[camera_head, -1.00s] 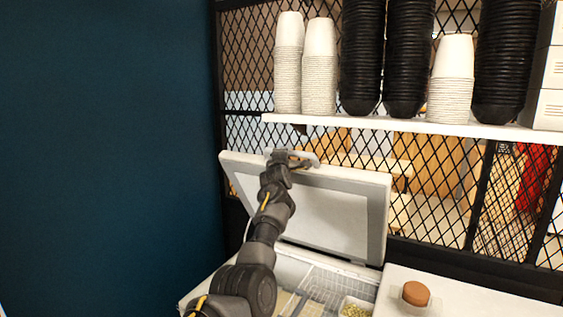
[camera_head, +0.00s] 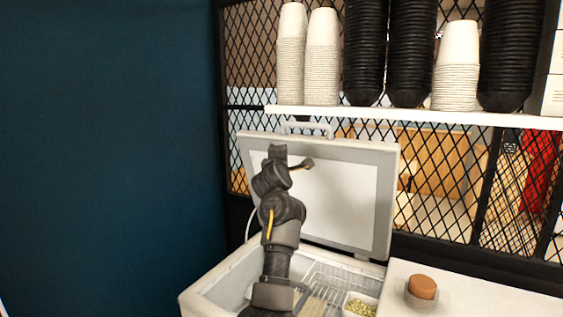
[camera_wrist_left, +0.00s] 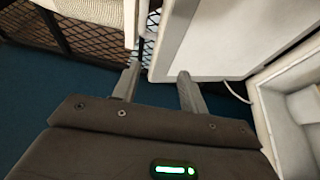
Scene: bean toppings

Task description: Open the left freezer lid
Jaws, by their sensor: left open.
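The left freezer lid (camera_head: 345,205) stands raised, nearly upright, against the black mesh, with its pale inner face towards me. Its handle (camera_head: 307,129) is on the top edge. My left gripper (camera_head: 292,163) is in front of the lid's upper part, below the handle and apart from it. In the left wrist view my left gripper (camera_wrist_left: 158,82) has its two fingers spread with nothing between them. The lid's edge (camera_wrist_left: 165,60) shows just beyond the fingers there. The open freezer (camera_head: 215,285) is below, partly hidden by my left arm. My right gripper is not in view.
Inside the freezer are a wire basket (camera_head: 340,278) and a small tub of greenish pieces (camera_head: 360,306). A shelf (camera_head: 420,115) above holds stacked white and black cups.

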